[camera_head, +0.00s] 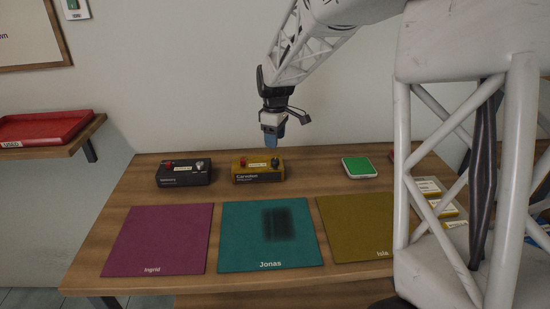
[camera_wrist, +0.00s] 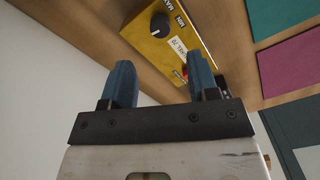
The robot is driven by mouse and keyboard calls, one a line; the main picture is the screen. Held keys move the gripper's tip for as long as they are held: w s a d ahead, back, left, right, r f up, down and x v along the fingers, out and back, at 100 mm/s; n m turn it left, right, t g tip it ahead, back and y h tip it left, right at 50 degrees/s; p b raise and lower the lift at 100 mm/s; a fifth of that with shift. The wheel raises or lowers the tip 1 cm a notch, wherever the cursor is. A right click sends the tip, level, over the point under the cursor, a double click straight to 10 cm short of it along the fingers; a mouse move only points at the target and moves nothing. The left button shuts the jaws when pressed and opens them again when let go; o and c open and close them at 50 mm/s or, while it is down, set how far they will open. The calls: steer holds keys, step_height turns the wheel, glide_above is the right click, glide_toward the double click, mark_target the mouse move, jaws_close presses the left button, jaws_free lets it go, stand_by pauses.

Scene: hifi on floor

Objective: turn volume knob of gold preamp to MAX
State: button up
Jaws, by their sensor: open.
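The gold preamp (camera_head: 258,178) stands at the back of the table, with a red part on its top left and a dark knob (camera_head: 275,162) on its top right. In the wrist view the preamp (camera_wrist: 196,42) shows its black round knob (camera_wrist: 160,25) with a pale pointer mark, and MAX and MIN lettering beside it. My gripper (camera_head: 271,143) hangs above the preamp, near the knob's side. In the wrist view its blue fingers (camera_wrist: 160,70) are open and empty. The knob lies beyond the fingertips, apparently untouched.
A black preamp (camera_head: 184,175) stands left of the gold one. A green-topped white box (camera_head: 359,167) is to the right. Purple (camera_head: 158,240), teal (camera_head: 240,250) and olive (camera_head: 355,230) mats lie in front. A red tray (camera_head: 45,127) sits on the left shelf.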

mark_target(275, 160)
steer(key=shift+f, duration=0.1)
steer(key=shift+f, duration=3.8)
steer(key=c, duration=0.9)
